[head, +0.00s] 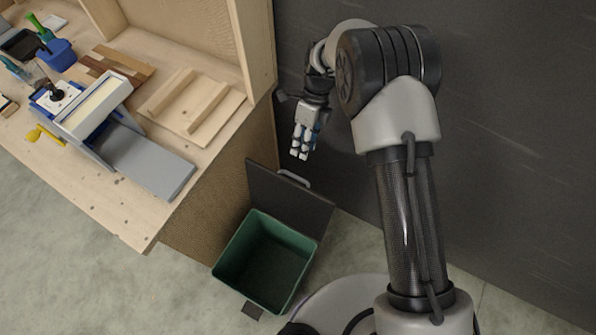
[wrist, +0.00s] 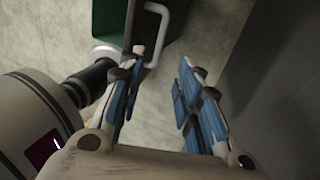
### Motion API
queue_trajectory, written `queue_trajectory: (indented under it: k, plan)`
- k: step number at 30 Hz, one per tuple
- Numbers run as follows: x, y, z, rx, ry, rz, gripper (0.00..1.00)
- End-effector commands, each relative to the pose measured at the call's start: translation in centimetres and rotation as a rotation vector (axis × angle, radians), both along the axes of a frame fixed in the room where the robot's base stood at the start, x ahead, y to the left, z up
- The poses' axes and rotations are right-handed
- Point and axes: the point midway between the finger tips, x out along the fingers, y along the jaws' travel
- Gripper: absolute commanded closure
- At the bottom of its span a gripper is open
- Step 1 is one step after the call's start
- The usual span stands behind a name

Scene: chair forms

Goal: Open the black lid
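The green bin (head: 265,262) stands on the floor beside the workbench, its top uncovered. Its black lid (head: 292,203) is raised, leaning up at the bin's far side, with a light grey handle (head: 294,179) at its upper edge. My gripper (head: 300,156) is just above the lid and handle, pointing down. In the wrist view my gripper (wrist: 164,58) is open, with nothing between its blue-padded fingers. There the handle (wrist: 163,20) shows beside the left fingertip; I cannot tell whether they touch. Part of the green bin (wrist: 108,20) shows at the top.
The wooden workbench (head: 130,228) on the left carries a grey-topped device (head: 140,160), wooden boards (head: 195,105) and small tools. A dark wall (head: 520,130) stands close behind and right of my arm. Bare concrete floor (head: 80,280) lies in front of the bench.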

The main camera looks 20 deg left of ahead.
Motion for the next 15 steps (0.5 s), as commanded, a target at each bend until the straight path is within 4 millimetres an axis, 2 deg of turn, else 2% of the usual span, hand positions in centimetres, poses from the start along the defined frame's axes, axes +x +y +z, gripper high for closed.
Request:
queue_trajectory:
  k: [1,6,12,15]
  plan:
    - [-0.5,0.0,-1.5,-0.002,0.004,0.001,0.69]
    - [-1.7,0.0,-5.0,-0.003,0.003,0.001,0.69]
    - [-3.0,0.2,-8.4,-0.001,0.002,0.002,0.69]
    - [-3.3,0.2,-9.6,-0.001,0.000,0.001,0.69]
